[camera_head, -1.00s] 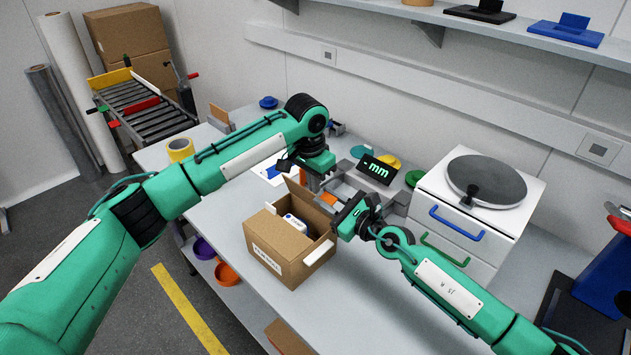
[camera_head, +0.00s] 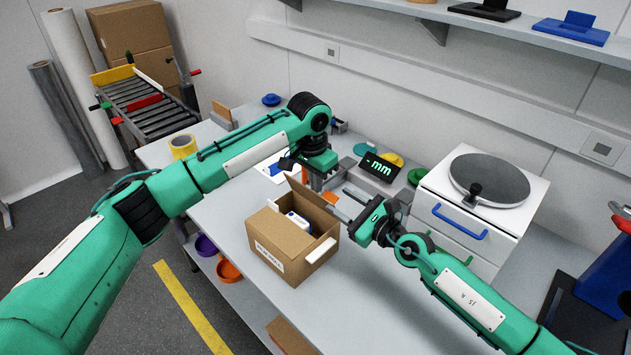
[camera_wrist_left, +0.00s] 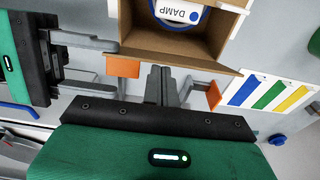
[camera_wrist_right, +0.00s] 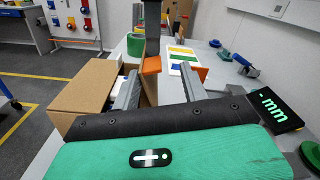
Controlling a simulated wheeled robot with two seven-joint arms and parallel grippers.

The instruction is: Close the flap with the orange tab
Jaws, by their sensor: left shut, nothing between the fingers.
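An open brown cardboard box (camera_head: 282,255) stands on the bench, with a raised cardboard flap (camera_head: 302,192) at its back and a white tab (camera_head: 320,250) at its right side. An orange piece (camera_head: 330,198) shows behind the box; two orange pieces (camera_wrist_left: 122,67) appear in the left wrist view. My right gripper (camera_head: 347,197) is open and empty to the right of the box, near the orange piece.
A white item marked DAMP (camera_wrist_left: 180,14) lies inside the box. A black display (camera_head: 378,168) stands behind my right gripper. A white drawer unit (camera_head: 470,215) stands at the right. Yellow tape (camera_head: 182,146) is at the far left of the bench. The bench front is clear.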

